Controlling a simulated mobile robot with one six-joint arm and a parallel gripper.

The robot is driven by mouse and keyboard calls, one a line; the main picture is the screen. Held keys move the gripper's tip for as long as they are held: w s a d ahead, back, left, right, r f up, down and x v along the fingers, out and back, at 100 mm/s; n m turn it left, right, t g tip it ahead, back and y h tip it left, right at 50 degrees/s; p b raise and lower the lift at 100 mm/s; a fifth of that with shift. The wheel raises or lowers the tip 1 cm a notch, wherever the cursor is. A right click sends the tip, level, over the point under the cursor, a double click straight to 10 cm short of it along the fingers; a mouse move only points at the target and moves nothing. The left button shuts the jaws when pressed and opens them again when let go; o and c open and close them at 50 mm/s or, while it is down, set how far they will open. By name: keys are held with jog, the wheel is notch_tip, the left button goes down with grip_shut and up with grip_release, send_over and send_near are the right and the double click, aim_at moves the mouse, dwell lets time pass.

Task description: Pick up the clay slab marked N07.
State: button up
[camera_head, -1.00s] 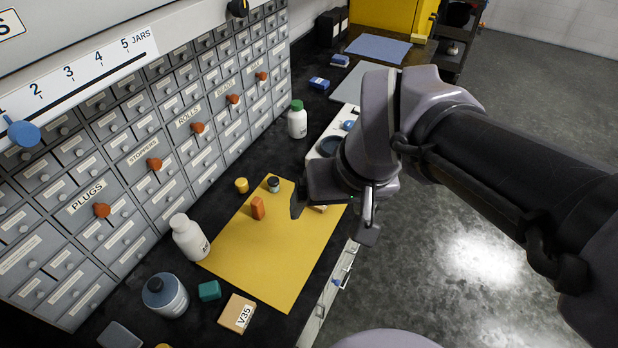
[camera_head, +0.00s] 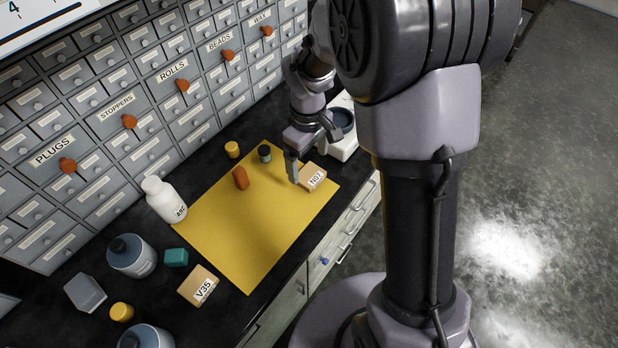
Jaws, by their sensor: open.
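The clay slab marked N07 (camera_head: 313,177) is a small tan block with a white label. It lies at the right edge of the yellow mat (camera_head: 245,235). My gripper (camera_head: 301,166) points down just left of and behind the slab, with one dark finger in front of the mat beside it. The other finger is mostly hidden, and I cannot tell whether the gripper touches the slab. Nothing shows held in it. A similar tan slab marked V35 (camera_head: 198,286) lies off the mat at the front.
A white device (camera_head: 346,140) stands behind the slab. The mat's middle is clear.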

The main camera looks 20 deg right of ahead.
aim_at(310, 174)
jog(key=f+b, duration=0.1)
jog(key=f, duration=0.1)
jog(key=f+b, duration=0.1)
jog(key=f, duration=0.2)
jog(key=shift+w+d+f+b, duration=0.1)
jog(key=shift+d+b, duration=0.1)
jog(key=shift+b, duration=0.15)
jog(key=shift+c, duration=0.7)
jog(key=c, duration=1.4)
jog(key=shift+r, duration=0.2)
jog(key=shift+c, duration=0.2)
